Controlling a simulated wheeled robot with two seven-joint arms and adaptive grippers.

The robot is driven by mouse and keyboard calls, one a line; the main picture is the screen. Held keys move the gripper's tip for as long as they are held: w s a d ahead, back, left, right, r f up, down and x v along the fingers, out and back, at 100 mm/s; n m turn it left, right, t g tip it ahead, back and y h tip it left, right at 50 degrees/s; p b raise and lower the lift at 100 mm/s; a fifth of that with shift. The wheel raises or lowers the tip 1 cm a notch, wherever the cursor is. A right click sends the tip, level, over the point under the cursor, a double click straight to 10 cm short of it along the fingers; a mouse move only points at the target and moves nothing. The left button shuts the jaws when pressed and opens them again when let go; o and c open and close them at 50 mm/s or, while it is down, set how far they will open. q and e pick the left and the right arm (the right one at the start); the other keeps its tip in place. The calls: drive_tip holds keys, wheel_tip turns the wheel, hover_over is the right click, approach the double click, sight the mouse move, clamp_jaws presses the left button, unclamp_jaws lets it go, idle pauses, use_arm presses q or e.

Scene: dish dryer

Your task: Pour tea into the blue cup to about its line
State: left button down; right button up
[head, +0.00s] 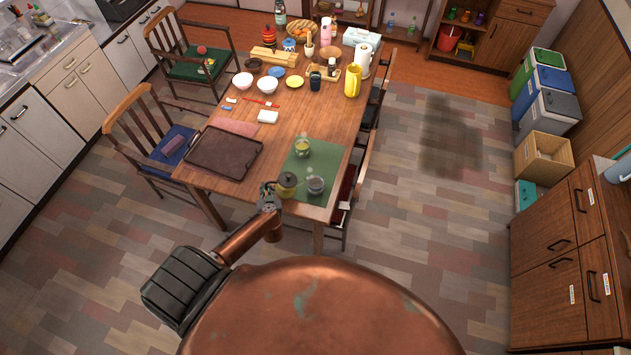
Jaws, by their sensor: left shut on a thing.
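My left gripper (270,190) is at the near end of the wooden table, shut on a small olive-brown teapot (287,185) by its left side. The teapot's right side faces a grey-blue cup (316,186), close beside it. Whether the spout is over the cup's rim, and whether tea is flowing, is too small to tell. The level and line inside the cup cannot be made out. A yellow-green cup (302,148) stands farther back on the same green mat (325,158). My right gripper is not in view.
A dark brown tray (224,152) lies left of the mat. Bowls, plates, a dark blue cup (315,82), a yellow pitcher (353,80) and bottles fill the far part of the table (276,140). Chairs stand along both sides. The floor on the right is open.

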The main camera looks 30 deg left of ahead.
sight(278, 182)
use_arm(q)
drive_tip(key=shift+w+d+r+m+y, duration=0.15)
drive_tip(key=shift+w+d+r+m, duration=0.05)
drive_tip(key=shift+r, duration=0.3)
drive_tip(key=shift+w+d+r+m+y, duration=0.15)
drive_tip(key=shift+w+d+r+m, duration=0.05)
drive_tip(key=shift+r, duration=0.25)
drive_tip(key=shift+m+y, duration=0.4)
drive_tip(key=shift+m, duration=0.2)
drive_tip(key=r, duration=0.1)
drive_tip(key=w+d+r+p, duration=0.1)
drive_tip(key=r, duration=0.2)
drive_tip(key=shift+w+d, duration=0.15)
drive_tip(key=shift+d, duration=0.05)
drive_tip(key=shift+d+r+g, duration=0.15)
drive_tip(key=shift+r+g, duration=0.15)
drive_tip(key=shift+r, duration=0.2)
drive_tip(key=shift+w, duration=0.1)
drive_tip(key=shift+d, duration=0.15)
drive_tip(key=shift+w+d+r+m+y, duration=0.1)
drive_tip(key=shift+w+d+m+y, duration=0.05)
drive_tip(key=shift+w+m+y, duration=0.2)
drive_tip(key=shift+w+d+r+m+b, duration=0.1)
drive_tip(key=shift+d+r+m+b, duration=0.15)
drive_tip(key=shift+b, duration=0.35)
drive_tip(key=shift+w+d+r, duration=0.1)
drive_tip(key=shift+d, duration=0.1)
drive_tip(key=shift+w+d+b, duration=0.1)
drive_tip(key=shift+b, duration=0.25)
